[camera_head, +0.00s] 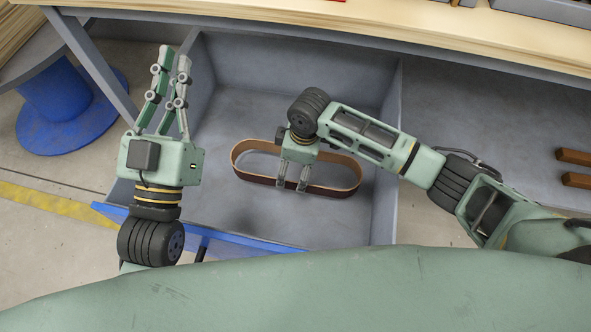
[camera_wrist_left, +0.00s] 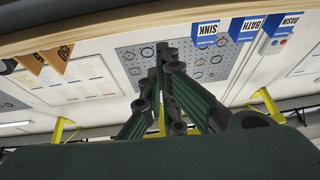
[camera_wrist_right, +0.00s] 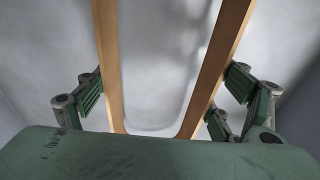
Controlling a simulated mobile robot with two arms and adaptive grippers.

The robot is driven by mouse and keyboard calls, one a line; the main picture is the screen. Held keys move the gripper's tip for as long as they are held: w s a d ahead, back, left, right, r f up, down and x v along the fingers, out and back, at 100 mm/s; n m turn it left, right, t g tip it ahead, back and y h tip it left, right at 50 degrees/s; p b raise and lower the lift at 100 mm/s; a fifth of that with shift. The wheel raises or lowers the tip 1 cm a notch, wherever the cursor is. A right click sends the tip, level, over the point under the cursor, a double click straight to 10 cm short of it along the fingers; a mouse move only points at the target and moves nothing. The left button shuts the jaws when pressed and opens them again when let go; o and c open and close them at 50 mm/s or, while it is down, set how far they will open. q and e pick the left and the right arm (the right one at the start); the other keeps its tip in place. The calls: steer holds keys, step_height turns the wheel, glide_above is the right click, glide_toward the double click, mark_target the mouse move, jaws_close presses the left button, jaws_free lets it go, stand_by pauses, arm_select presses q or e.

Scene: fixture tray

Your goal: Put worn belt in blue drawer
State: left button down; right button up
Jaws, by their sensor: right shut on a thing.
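The worn belt (camera_head: 340,190), a tan-lined brown loop, stands on edge on the floor of the open blue drawer (camera_head: 225,226). My right gripper (camera_head: 292,186) reaches down over its middle and is shut on it. In the right wrist view both long sides of the belt (camera_wrist_right: 216,68) run between the fingers (camera_wrist_right: 160,105). The fingertips there are partly hidden. My left gripper (camera_head: 175,57) is raised at the drawer's left side, holding nothing. In the left wrist view its fingertips (camera_wrist_left: 166,55) come together.
A wooden bench top (camera_head: 420,28) overhangs the drawer's back. A blue round-based stand (camera_head: 55,110) is on the floor at left. Brown bars (camera_head: 577,181) lie at the far right. The drawer floor around the belt is clear.

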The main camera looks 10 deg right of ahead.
step_height(320, 180, down, 2)
steer(key=shift+f+b, duration=0.2)
steer(key=shift+b, duration=0.2)
steer(key=shift+f, duration=0.1)
arm_select(q)
steer(key=s+r+t, duration=0.2)
steer(key=r, duration=0.1)
steer(key=s+r+t, duration=0.1)
steer(key=shift+s+a+r+h, duration=0.1)
steer(key=shift+a+r+h, duration=0.05)
steer(key=shift+r+h, duration=0.2)
arm_select(e)
steer(key=o, duration=1.1)
steer(key=shift+f, duration=0.1)
arm_select(q)
steer(key=shift+f, duration=0.1)
